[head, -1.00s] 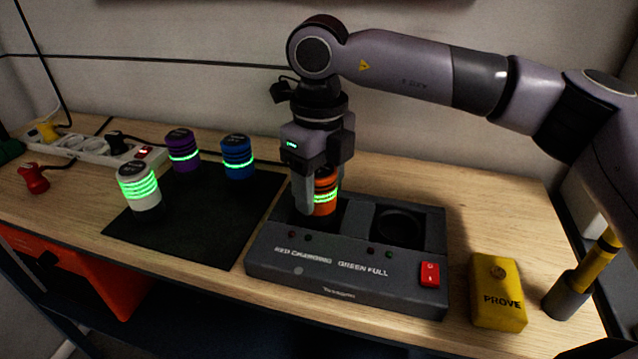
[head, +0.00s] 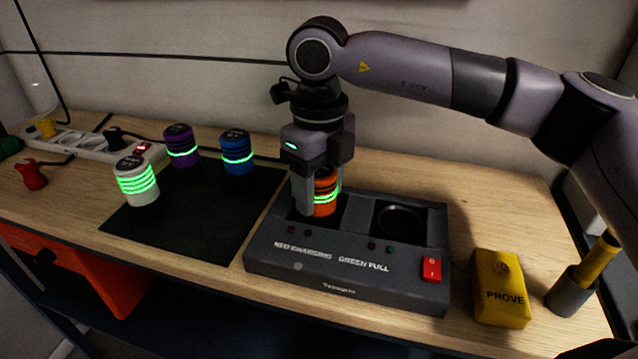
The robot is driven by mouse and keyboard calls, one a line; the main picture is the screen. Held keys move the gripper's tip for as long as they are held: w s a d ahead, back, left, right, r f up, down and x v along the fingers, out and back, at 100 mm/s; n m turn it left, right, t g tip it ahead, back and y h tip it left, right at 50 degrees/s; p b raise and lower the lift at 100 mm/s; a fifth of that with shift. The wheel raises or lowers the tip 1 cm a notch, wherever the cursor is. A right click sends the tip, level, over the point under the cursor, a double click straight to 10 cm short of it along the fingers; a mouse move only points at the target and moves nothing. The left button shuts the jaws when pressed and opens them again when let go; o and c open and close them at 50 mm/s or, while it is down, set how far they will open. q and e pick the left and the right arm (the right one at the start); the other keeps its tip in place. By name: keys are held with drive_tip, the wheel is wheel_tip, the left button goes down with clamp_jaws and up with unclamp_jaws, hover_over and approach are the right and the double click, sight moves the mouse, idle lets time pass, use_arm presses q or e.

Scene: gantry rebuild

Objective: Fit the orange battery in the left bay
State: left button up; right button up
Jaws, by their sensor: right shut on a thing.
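The orange battery (head: 325,193) is upright with a glowing green band, held between the fingers of my right gripper (head: 316,192). It is at the left bay (head: 338,217) of the dark charger (head: 345,269). Its lower end is at the bay opening; how deep it sits I cannot tell. The gripper's near finger covers part of the battery. The right bay (head: 400,222) is empty. My left gripper is not in view.
A white battery (head: 137,184), a purple battery (head: 181,147) and a blue battery (head: 237,153) stand on a black mat (head: 200,221). A yellow PROVE block (head: 499,289) stands right of the charger. A power strip (head: 82,147) lies at the back left.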

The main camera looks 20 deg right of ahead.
drive_tip(key=o, duration=1.1)
drive_tip(key=shift+c, duration=0.2)
wheel_tip(320, 180, up, 2)
drive_tip(key=shift+p, duration=0.75)
drive_tip(key=shift+r, duration=0.35)
drive_tip(key=shift+r+p, duration=0.65)
drive_tip(key=shift+r, duration=0.35)
drive_tip(key=shift+r+p, duration=2.3)
drive_tip(key=shift+r, duration=0.9)
drive_tip(key=shift+s+f, duration=0.1)
